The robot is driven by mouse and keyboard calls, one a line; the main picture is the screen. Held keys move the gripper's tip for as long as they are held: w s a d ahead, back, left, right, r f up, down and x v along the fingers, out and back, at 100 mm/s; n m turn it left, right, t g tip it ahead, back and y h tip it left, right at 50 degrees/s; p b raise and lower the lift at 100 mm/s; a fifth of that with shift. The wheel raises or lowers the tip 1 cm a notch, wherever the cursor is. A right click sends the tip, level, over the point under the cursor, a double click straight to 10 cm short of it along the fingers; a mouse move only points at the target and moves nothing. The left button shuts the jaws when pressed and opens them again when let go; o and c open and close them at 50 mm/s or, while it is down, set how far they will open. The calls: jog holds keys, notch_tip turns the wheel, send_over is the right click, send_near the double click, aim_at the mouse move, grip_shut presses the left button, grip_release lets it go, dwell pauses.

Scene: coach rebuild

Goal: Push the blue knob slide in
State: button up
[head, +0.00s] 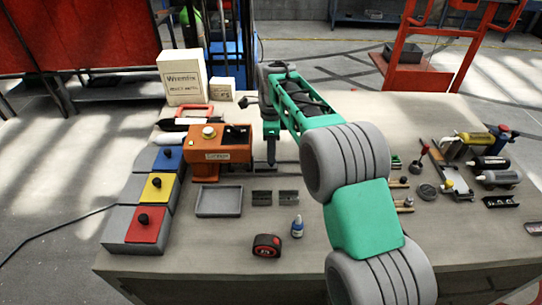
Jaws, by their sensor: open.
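The blue slide (177,163) is the farthest of three coloured slides in grey housings along the table's left side. Its black knob (168,153) stands up from its top. I cannot tell how far out the slide sits. My gripper (271,160) is open and points down, to the right of the blue slide and apart from it. It is small here, and its fingers are hard to make out beside the orange machine.
The yellow slide (154,194) and red slide (139,231) sit nearer. An orange machine (207,169) stands between my gripper and the blue slide. A grey tray (219,214), blue bottle (297,228) and tape measure (267,246) lie in front. White boxes (183,93) stand behind.

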jog(key=shift+r, duration=2.35)
jog(key=shift+s+d+r, duration=0.15)
jog(key=shift+d+r, duration=0.1)
jog(key=shift+r, duration=0.05)
jog(key=s+d+r+n+t, duration=0.2)
jog(key=s+d+r+n, duration=0.4)
jog(key=s+d+n, duration=0.45)
jog(key=s+d+f+n+t, duration=0.1)
jog(key=s+f+n, duration=0.2)
jog(key=s, duration=0.5)
jog(key=s+d+f+n+t, duration=0.1)
jog(key=s+d+f+n, duration=0.1)
jog(key=s, duration=0.7)
jog(key=f+n, duration=0.1)
jog(key=n, duration=0.1)
jog(key=shift+d+f+n, duration=0.25)
jog(key=shift+n, duration=0.1)
